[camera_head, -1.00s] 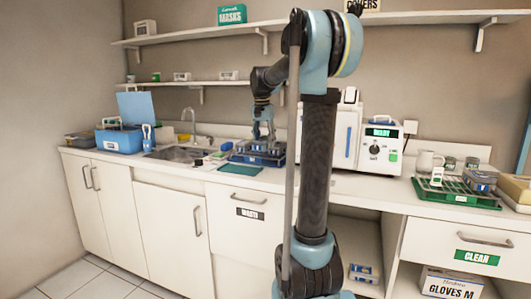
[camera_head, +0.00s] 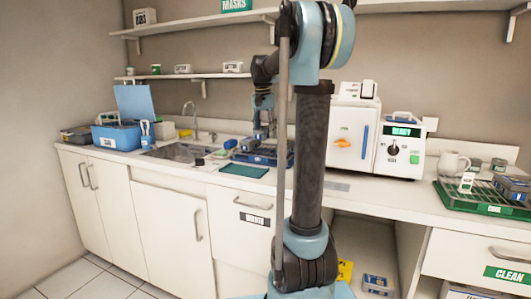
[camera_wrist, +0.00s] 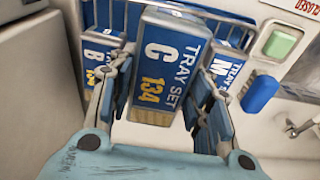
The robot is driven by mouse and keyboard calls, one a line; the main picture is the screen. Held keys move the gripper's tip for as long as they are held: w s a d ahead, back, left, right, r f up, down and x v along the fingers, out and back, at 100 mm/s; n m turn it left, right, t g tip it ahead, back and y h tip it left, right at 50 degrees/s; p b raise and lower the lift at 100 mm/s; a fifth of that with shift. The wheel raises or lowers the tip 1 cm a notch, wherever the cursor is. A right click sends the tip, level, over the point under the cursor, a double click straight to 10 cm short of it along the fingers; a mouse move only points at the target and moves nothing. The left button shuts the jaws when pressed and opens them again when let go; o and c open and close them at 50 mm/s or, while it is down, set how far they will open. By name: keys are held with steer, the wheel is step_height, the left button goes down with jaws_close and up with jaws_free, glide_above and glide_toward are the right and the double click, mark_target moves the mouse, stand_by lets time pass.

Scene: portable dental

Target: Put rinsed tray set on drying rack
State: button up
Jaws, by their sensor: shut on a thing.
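My gripper (camera_head: 264,133) is over the blue wire rack (camera_head: 246,158) on the counter, right of the sink. In the wrist view my gripper (camera_wrist: 158,100) is shut on a blue-and-white tray set marked C 134 (camera_wrist: 163,65), with a finger on each side. The set stands out closer to the camera than its neighbours; whether it is clear of the rack I cannot tell. Tray sets marked B (camera_wrist: 101,55) and M (camera_wrist: 226,68) sit to either side, partly hidden by the fingers. A green rack (camera_head: 455,196) is at the far right, with a blue-and-white set (camera_head: 511,187) on it.
The sink (camera_head: 180,152) and tap are left of the blue rack. A dark green mat (camera_head: 244,170) lies in front of it. A white machine (camera_head: 352,132) and a device reading READY (camera_head: 402,148) stand to the right. A shelf (camera_head: 190,76) runs above.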

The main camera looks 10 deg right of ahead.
mark_target(265, 126)
steer(key=w+r, duration=0.1)
steer(key=r, duration=0.1)
steer(key=shift+w+d+r, duration=0.15)
steer(key=shift+w+r, duration=0.25)
steer(key=shift+w, duration=0.15)
steer(key=shift+f, duration=4.7)
steer(key=shift+f, duration=0.1)
steer(key=o, duration=1.1)
steer(key=r, duration=0.8)
steer(key=s+r, duration=0.1)
steer(key=r, duration=0.3)
steer(key=shift+s+a+r, duration=0.1)
steer(key=shift+a, duration=0.3)
